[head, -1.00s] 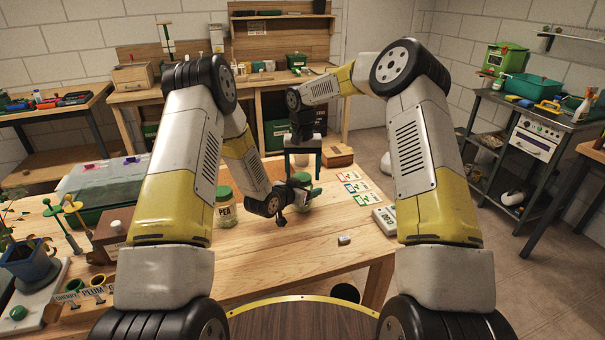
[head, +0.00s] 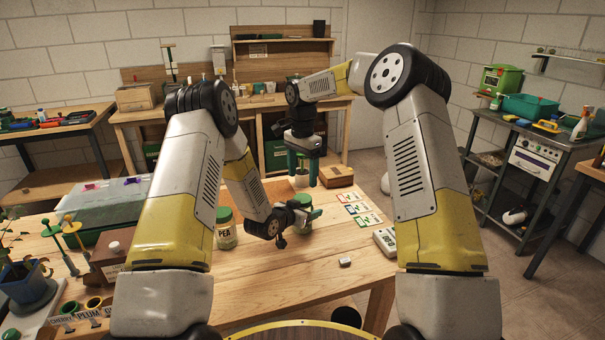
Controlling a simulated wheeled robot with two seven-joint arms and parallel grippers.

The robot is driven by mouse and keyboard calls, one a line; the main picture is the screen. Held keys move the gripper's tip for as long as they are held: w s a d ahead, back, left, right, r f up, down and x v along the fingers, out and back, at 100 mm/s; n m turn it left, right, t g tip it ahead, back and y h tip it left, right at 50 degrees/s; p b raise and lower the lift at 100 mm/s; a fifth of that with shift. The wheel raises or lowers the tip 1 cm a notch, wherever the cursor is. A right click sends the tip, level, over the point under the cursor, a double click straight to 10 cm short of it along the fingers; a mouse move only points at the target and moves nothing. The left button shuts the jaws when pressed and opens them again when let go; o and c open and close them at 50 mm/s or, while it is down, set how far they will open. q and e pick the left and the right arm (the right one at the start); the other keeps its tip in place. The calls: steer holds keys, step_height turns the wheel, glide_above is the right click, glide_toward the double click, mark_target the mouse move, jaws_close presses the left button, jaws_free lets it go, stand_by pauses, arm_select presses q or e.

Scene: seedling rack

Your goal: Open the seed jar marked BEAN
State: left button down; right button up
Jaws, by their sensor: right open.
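A jar with a green lid (head: 304,199) stands on the bench behind my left gripper; its label is hidden, so I cannot read BEAN on it. My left gripper (head: 311,214) lies across the front of this jar, its fingers pointing right; whether they are closed on the glass I cannot tell. My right gripper (head: 302,171) points down, open, its two green fingers apart, above and behind the jar. The lid appears to be on the jar, apart from my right fingers. A second green-lidded jar, marked PEA (head: 225,236), stands to the left.
Seed cards (head: 358,208), a white device (head: 386,241) and a small pale block (head: 345,262) lie to the right. A wooden box (head: 339,176) sits behind. A propagator tray (head: 105,205) and seedling tools crowd the left. The front middle of the bench is clear.

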mark_target(302, 198)
steer(key=shift+m, duration=0.4)
steer(key=shift+f, duration=0.25)
step_height(302, 198, down, 7)
steer(key=shift+f, duration=0.15)
steer(key=c, duration=1.5)
steer(key=shift+o, duration=0.2)
steer(key=n, duration=1)
